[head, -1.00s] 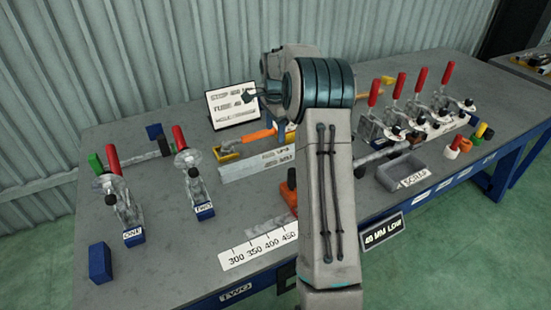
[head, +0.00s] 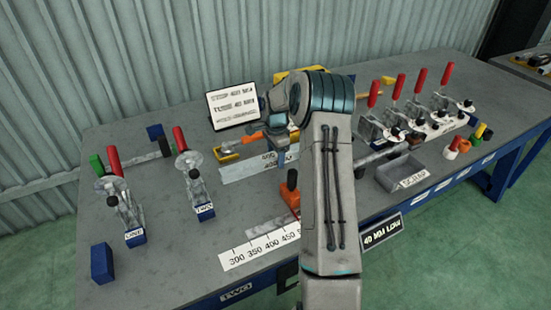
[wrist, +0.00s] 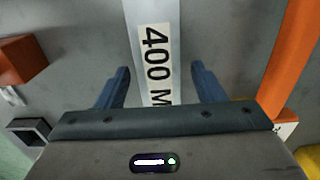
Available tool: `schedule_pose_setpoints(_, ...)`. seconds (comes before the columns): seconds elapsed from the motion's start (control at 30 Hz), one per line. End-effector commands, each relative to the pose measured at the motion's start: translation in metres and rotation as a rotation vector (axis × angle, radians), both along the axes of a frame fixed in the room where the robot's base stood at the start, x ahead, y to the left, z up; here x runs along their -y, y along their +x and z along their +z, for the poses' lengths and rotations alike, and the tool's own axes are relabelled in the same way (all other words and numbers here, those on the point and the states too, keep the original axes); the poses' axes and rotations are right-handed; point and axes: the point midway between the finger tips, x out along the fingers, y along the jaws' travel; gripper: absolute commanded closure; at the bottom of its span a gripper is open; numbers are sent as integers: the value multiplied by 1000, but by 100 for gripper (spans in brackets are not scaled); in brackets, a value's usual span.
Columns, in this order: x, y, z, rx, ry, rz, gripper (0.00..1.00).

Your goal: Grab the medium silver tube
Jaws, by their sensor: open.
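The silver tube labelled 400 MM (head: 240,169) lies on the workbench in the middle of the head view, partly hidden at its right by my arm. In the wrist view this tube (wrist: 152,14) runs upright through the picture, its label between my fingers. My gripper (wrist: 160,72) is open, with one blue finger on each side of the tube and a visible gap to both. In the head view my gripper (head: 290,150) is above the tube's right part, mostly hidden. I cannot tell how far the fingertips are above it.
An orange-handled tool (head: 242,141) lies just behind the tube. A white sign (head: 232,107) stands farther back. Toggle clamps with red handles stand at left (head: 123,205) and right (head: 440,105). A grey scrap bin (head: 400,172) and a ruler strip (head: 258,248) are nearer the front.

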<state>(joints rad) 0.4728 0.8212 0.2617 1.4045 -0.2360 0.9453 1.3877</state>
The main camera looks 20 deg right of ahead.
Motion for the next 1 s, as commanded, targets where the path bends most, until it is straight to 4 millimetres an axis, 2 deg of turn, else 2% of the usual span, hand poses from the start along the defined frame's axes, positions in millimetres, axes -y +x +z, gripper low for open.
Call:
schedule_pose_setpoints(0.07,0,0,0,0,0,0,38)
schedule_pose_setpoints(0.2,0,0,0,0,0,1,77)
schedule_pose_setpoints(0.3,0,0,1,0,0,1,100)
schedule_pose_setpoints(0.67,0,1,5,3,-2,1,100)
schedule_pose_setpoints(0.87,0,2,20,6,-3,2,100)
schedule_pose_setpoints(1.0,0,1,38,5,-4,0,100)
